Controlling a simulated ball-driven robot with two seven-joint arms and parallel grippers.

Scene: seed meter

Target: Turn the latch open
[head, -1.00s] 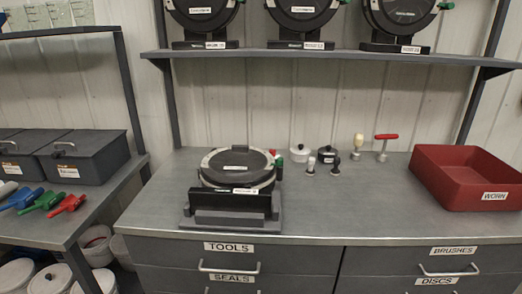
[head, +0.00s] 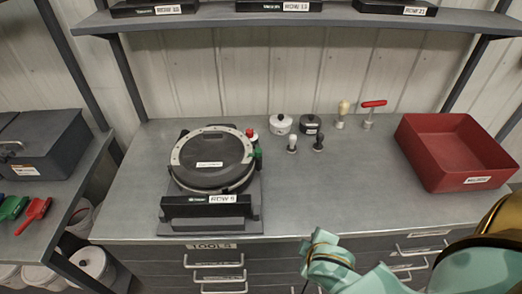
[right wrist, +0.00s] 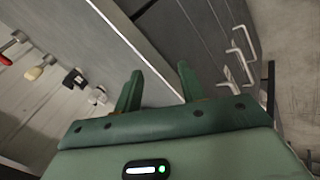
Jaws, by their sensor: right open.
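The seed meter (head: 212,160), a round dark housing with a pale rim labelled ROW 9, sits on a black stand on the left part of the bench. A green lever (head: 258,158), which looks like the latch, is at its right edge, below a small red-topped part (head: 251,133). My right arm (head: 335,265) enters the head view at the lower right, in front of the bench. In the right wrist view my right gripper (right wrist: 158,88) is open with nothing between its fingers, apart from the meter. My left gripper is not in view.
Two lidded pots (head: 280,124) and several small-handled tools (head: 343,112) stand at the back of the bench. A red bin (head: 455,155) is at the right. Drawer handles (head: 215,262) stick out below; a shelf (head: 300,20) hangs above.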

